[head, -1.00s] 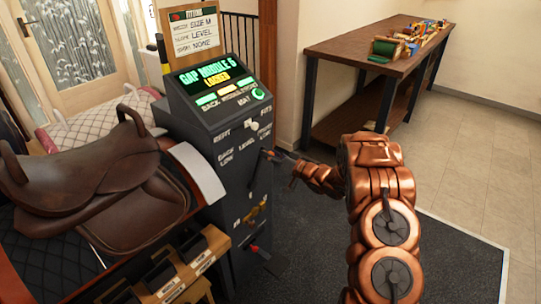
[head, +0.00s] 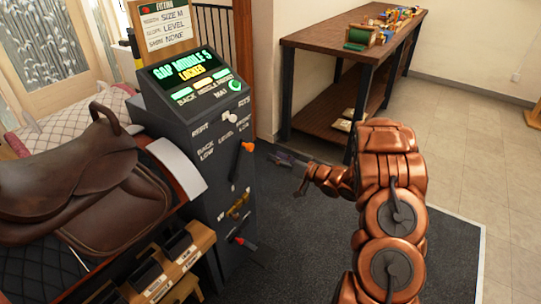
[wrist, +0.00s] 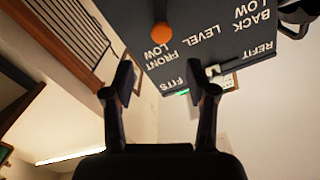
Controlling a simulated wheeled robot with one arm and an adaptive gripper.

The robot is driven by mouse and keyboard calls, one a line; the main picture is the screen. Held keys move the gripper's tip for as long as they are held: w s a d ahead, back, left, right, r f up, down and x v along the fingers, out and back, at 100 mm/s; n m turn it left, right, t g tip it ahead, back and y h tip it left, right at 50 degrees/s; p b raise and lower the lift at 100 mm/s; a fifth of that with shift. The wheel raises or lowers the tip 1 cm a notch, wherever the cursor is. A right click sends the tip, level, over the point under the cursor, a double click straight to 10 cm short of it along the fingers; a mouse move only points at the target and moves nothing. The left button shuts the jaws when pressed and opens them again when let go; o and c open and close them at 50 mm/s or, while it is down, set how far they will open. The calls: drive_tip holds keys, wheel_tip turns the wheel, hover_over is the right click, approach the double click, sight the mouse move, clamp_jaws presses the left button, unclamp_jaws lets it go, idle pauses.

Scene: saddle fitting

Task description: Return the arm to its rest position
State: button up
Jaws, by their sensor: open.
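My gripper (head: 287,160) is at the end of my copper arm, to the right of the dark control console (head: 215,190) in the head view. It is apart from the console, with a gap of floor showing between them. In the wrist view my gripper (wrist: 166,88) has its two dark fingers spread, with nothing between them. The console's lettered face, upside down, and an orange knob (wrist: 160,32) show beyond the fingertips. The orange knob also shows on the console's front in the head view (head: 248,147).
A brown saddle (head: 85,185) sits on a stand at the left. A wooden bin rack (head: 165,275) stands at the console's foot. A wooden workbench (head: 335,50) with small colourful items stands behind. Dark mat and tiled floor are clear at the right.

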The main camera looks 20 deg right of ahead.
drive_tip(key=shift+s+d, duration=0.1)
drive_tip(key=shift+s, duration=0.05)
idle(0.5)
drive_tip(key=w+d+r+g+h+p, duration=0.25)
drive_tip(key=d+r+h, duration=0.25)
drive_tip(key=r+h, duration=0.25)
drive_tip(key=s+r+m+g+h+p, duration=0.2)
drive_tip(key=s+r+g+h, duration=0.25)
drive_tip(key=s+r, duration=0.35)
drive_tip(key=s+a+r+g+y+p, duration=0.1)
drive_tip(key=s+a+r+g, duration=0.1)
drive_tip(key=s+a, duration=0.5)
drive_tip(key=s+a+r+g+y+p, duration=0.1)
drive_tip(key=s+a+g, duration=0.3)
drive_tip(key=s, duration=1.6)
drive_tip(key=s+a+r+g+p, duration=0.2)
drive_tip(key=s+a+r+g, duration=0.1)
drive_tip(key=s+a, duration=0.8)
drive_tip(key=s+g, duration=0.1)
drive_tip(key=s, duration=0.2)
drive_tip(key=shift+s+a+n+y+p, duration=0.15)
drive_tip(key=shift+n+y+p, duration=0.25)
